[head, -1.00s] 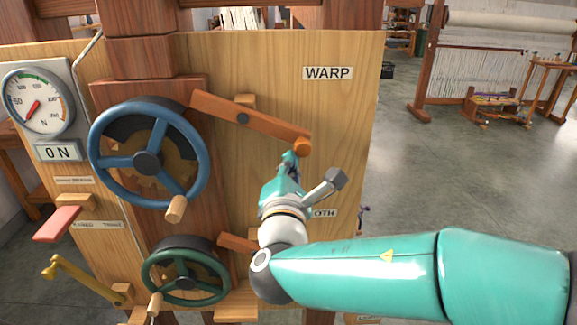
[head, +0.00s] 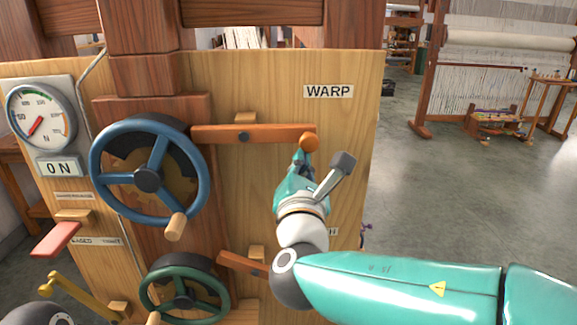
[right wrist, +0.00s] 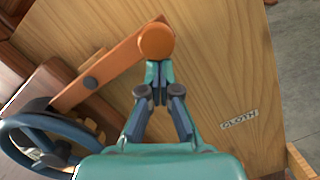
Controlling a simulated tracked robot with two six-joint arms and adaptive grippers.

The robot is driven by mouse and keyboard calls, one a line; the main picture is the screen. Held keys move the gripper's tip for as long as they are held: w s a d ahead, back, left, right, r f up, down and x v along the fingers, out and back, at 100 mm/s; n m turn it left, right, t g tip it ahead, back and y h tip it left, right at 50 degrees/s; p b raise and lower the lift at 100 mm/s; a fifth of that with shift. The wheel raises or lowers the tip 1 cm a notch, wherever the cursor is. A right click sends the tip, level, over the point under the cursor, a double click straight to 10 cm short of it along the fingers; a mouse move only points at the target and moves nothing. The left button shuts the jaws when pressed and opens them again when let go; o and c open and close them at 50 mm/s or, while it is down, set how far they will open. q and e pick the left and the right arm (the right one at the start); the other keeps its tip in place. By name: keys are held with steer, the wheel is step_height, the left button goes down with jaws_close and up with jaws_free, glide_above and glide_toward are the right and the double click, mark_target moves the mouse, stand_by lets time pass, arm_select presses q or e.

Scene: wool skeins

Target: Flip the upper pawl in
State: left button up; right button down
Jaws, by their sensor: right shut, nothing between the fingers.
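The upper pawl (head: 270,135) is an orange-brown bar pivoted on the wooden panel below a small wood block, beside the blue handwheel (head: 150,172). It lies nearly level, its left end at the wheel's right rim; whether it meets the brown toothed wheel (head: 178,182) behind is hidden. Its round orange knob (head: 309,141) is at the right end. My right gripper (head: 304,160) is shut and empty, its tip just under the knob and seemingly touching it. In the right wrist view the closed fingers (right wrist: 160,82) point at the knob (right wrist: 156,42). My left gripper is out of view.
A lower pawl (head: 240,263) and green handwheel (head: 184,288) sit below. Open floor lies right of the panel.

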steer(key=shift+d+r, duration=0.1)
steer(key=shift+r, duration=0.05)
steer(key=s+a+f+b, duration=0.3)
steer(key=s+f+b, duration=0.2)
steer(key=s, duration=0.5)
steer(key=shift+b, duration=1)
steer(key=shift+f, duration=0.15)
